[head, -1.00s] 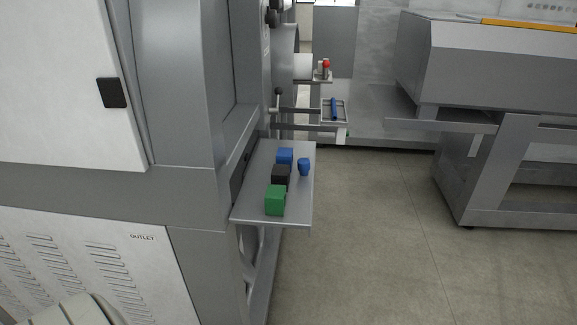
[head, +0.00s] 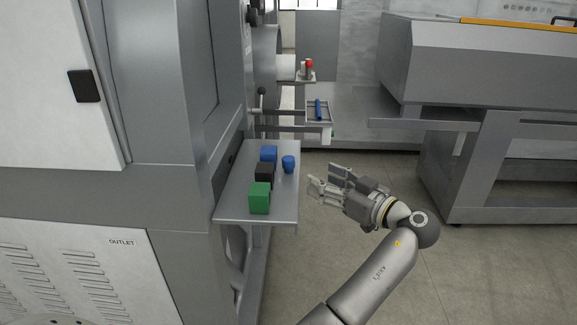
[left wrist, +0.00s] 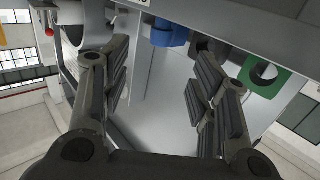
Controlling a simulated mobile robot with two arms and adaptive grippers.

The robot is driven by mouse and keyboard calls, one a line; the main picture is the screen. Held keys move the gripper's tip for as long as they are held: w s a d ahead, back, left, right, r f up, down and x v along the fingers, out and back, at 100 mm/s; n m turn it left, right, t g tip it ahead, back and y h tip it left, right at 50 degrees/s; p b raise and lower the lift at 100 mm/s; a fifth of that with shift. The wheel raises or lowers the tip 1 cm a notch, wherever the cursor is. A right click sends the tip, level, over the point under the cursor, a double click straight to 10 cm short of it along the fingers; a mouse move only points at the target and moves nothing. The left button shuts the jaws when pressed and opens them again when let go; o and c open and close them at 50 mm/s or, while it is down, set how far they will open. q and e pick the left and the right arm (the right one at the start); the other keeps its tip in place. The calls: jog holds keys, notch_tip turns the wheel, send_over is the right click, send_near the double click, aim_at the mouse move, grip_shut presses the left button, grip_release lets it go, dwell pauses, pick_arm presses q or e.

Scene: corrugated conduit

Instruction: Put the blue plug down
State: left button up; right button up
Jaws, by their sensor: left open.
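The small blue plug (head: 288,164) stands on the grey metal shelf (head: 285,208), at its right side, beside a blue block (head: 268,153). My left gripper (head: 317,180) is open and empty, just right of the shelf and apart from the plug. In the left wrist view the spread fingers (left wrist: 160,65) have nothing between them. That view also shows a hollow blue piece (left wrist: 168,34) beyond the fingers; I cannot clearly pick out the plug there. My right gripper is not in view.
A black block (head: 264,173) and a green block (head: 260,198) stand in line with the blue block. Behind is a small tray (head: 327,122) with a blue rod (head: 318,109). The machine wall borders the shelf on the left; open floor lies right.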

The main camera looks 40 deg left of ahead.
aim_at(293, 163)
pick_arm(q)
jog(key=p+x, duration=0.1)
jog(key=x, duration=0.4)
jog(key=shift+a, duration=0.25)
jog(key=p+x, duration=0.2)
jog(key=x, duration=0.3)
jog(key=shift+r+p, duration=0.2)
jog(key=shift+p, duration=0.1)
jog(key=shift+a+f, duration=0.1)
jog(key=shift+a, duration=0.1)
jog(key=shift+d, duration=0.15)
jog(key=shift+c, duration=1.3)
jog(key=c, duration=0.8)
jog(key=shift+o, duration=0.2)
